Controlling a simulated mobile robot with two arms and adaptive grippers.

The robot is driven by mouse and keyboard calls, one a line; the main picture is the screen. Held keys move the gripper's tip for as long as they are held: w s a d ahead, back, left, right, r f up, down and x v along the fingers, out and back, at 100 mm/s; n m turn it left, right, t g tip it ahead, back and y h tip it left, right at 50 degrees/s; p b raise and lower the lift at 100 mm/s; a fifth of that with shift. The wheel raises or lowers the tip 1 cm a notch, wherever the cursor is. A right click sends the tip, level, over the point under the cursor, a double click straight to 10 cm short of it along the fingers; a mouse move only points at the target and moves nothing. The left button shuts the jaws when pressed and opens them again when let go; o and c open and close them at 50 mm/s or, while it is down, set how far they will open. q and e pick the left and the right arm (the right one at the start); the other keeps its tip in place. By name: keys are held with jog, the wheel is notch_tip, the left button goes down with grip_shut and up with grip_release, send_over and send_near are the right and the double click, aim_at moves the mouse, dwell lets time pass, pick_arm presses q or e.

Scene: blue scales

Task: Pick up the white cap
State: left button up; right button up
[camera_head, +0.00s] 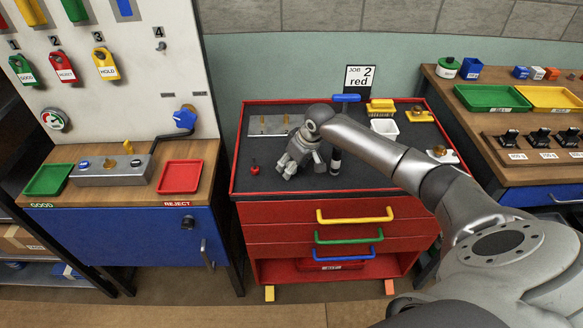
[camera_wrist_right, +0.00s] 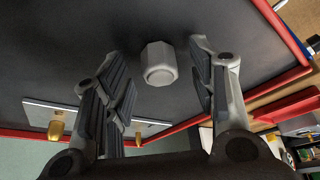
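The white cap (camera_wrist_right: 159,63), a pale faceted piece with a round end, sits on the dark cart top in the right wrist view. It lies between the spread fingers of my right gripper (camera_wrist_right: 157,75), near their tips, with visible gaps on both sides. The right gripper (camera_head: 301,164) is open and low over the left-middle of the red cart top in the head view. My left gripper is not in view.
The red tool cart (camera_head: 322,205) has a metal plate (camera_head: 270,125) behind the gripper and a small red knobbed piece (camera_head: 254,167) to its left. A dark upright piece (camera_head: 335,161) stands close on the right.

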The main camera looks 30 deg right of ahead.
jog(key=c, duration=0.7)
